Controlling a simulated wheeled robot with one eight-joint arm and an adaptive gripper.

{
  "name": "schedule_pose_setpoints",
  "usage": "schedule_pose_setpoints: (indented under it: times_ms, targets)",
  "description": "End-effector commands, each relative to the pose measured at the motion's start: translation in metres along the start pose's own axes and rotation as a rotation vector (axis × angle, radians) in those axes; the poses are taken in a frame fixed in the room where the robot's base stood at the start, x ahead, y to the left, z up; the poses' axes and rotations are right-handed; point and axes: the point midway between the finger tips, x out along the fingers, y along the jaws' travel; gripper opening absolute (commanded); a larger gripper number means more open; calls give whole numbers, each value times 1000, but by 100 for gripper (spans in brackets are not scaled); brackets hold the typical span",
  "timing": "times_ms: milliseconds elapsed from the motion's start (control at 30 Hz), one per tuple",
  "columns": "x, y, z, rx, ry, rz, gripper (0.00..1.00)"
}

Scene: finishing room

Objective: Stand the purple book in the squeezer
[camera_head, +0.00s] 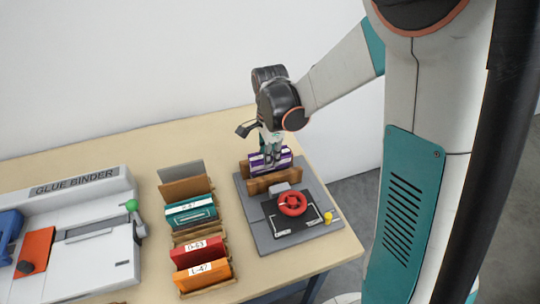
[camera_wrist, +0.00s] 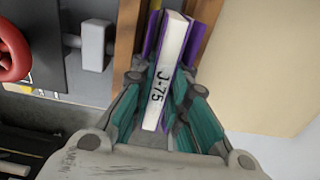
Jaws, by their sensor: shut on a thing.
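The purple book (camera_head: 284,160) is upright in the squeezer (camera_head: 253,217), between its brown wooden jaws (camera_head: 273,180). In the wrist view the purple book (camera_wrist: 168,70) shows white pages and the label J-75. My gripper (camera_head: 271,160) is above the squeezer and shut on the book from above; in the wrist view its fingers (camera_wrist: 163,105) press both sides. The squeezer has a red handwheel (camera_head: 292,203) in front of the jaws. Whether the book touches the squeezer's base is hidden.
A wooden rack (camera_head: 207,285) holds teal, red and orange books to the left of the squeezer. A glue binder (camera_head: 85,215) with a green-knobbed lever stands at the far left. The table's right edge is close beside the squeezer.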

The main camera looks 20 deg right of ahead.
Motion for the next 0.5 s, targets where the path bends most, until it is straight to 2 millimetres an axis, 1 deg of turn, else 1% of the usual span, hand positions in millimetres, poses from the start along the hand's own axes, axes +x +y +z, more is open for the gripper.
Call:
schedule_pose_setpoints:
  times_ms: [333,367,400,500]
  targets:
    - [7,0,0,0,0,0,0]
    - [6,0,0,0,0,0,21]
    - [6,0,0,0,0,0,23]
    - [6,0,0,0,0,0,23]
